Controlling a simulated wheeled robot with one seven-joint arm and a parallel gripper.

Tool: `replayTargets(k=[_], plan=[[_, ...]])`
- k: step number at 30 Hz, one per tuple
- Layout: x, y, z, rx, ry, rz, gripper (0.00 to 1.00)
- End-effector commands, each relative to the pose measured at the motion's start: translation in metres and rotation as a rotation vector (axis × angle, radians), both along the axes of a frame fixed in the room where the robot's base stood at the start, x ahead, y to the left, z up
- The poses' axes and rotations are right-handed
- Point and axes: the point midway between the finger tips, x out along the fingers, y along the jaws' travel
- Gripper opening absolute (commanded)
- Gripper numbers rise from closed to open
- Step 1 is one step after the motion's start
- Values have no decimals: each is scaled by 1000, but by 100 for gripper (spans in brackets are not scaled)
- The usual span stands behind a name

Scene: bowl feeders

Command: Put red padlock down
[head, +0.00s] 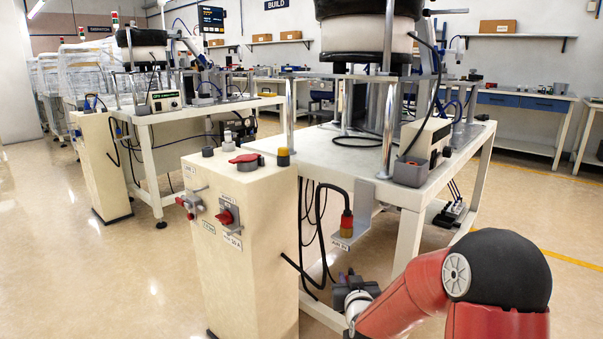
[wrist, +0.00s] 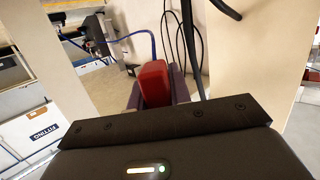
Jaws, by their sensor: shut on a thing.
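The red padlock (wrist: 154,84) shows in the wrist view as a red block-like body between the purple fingers of my gripper (wrist: 157,90). My gripper is shut on it. In the head view my gripper (head: 346,278) is low at the lower middle, to the right of the cream cabinet and in front of the bench's underside. The padlock cannot be made out clearly there. Its shackle is not clear in either view.
A cream control cabinet (head: 240,250) with red rotary switches and a red part (head: 246,158) on top stands to the left. A bench (head: 330,165) carries a bowl feeder. A grey bracket holds a red-and-yellow connector (head: 347,222) above my gripper. Cables hang nearby. Floor is clear at left.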

Motion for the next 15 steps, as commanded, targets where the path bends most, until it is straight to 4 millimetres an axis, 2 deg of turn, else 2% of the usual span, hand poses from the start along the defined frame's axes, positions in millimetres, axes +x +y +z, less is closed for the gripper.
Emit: replayTargets(k=[1,3,6,10,15], plan=[[-1,-13,0,1,0,-22,0],[-2,-24,-3,0,1,-39,0],[-5,-31,-16,1,4,-51,0],[-18,-33,-54,1,10,-53,0],[-44,-32,-106,0,9,-52,0]])
